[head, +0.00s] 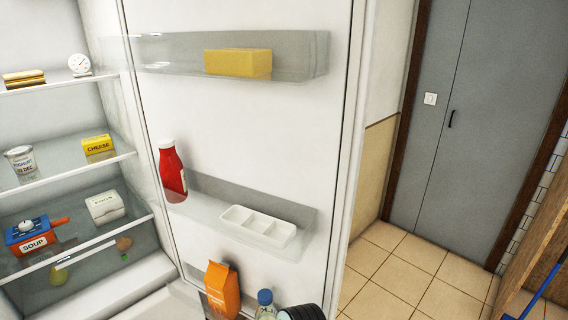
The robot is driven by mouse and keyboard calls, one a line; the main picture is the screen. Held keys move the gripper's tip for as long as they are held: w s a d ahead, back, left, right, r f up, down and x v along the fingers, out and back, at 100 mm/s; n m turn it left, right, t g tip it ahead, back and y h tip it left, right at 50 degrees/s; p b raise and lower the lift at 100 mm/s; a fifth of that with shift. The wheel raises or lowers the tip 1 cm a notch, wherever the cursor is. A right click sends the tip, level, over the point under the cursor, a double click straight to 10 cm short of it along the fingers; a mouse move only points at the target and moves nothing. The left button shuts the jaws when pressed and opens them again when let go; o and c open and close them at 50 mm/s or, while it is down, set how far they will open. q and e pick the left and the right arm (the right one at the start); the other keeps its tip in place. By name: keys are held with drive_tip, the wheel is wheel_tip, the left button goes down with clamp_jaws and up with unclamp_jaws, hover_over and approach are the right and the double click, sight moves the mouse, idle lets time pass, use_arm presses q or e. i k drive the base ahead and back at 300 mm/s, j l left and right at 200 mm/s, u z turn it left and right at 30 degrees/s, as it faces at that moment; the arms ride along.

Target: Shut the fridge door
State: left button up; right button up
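The fridge door (262,125) stands open, with its white inner face toward me and its free edge (352,130) at the right. The fridge interior (112,110) is open to view at the left. The door's upper bin (170,55) holds a yellow block (238,63). Its middle bin (210,208) holds a red bottle (172,172) and a white divided tray (257,226). Lower down are an orange carton (222,287) and a blue-capped bottle (265,304). The door's lower part is cut off by the frame.
Fridge shelves hold a yoghurt tub (21,160), a cheese box (98,145), a soup box (34,238) and a white box (105,207). A dark ribbed round thing (302,313) is partly visible below. Tiled floor (400,275) is clear right of the door, before a grey door (480,110).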

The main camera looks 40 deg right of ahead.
sight(285, 143)
drive_tip(key=k+l, duration=0.1)
drive_tip(key=l, duration=0.4)
drive_tip(key=k+l, duration=0.1)
drive_tip(key=l, duration=0.4)
drive_tip(key=l+u, duration=0.4)
drive_tip(key=l, duration=0.65)
drive_tip(key=l+u, duration=0.45)
drive_tip(key=l, duration=0.5)
drive_tip(key=k, duration=0.05)
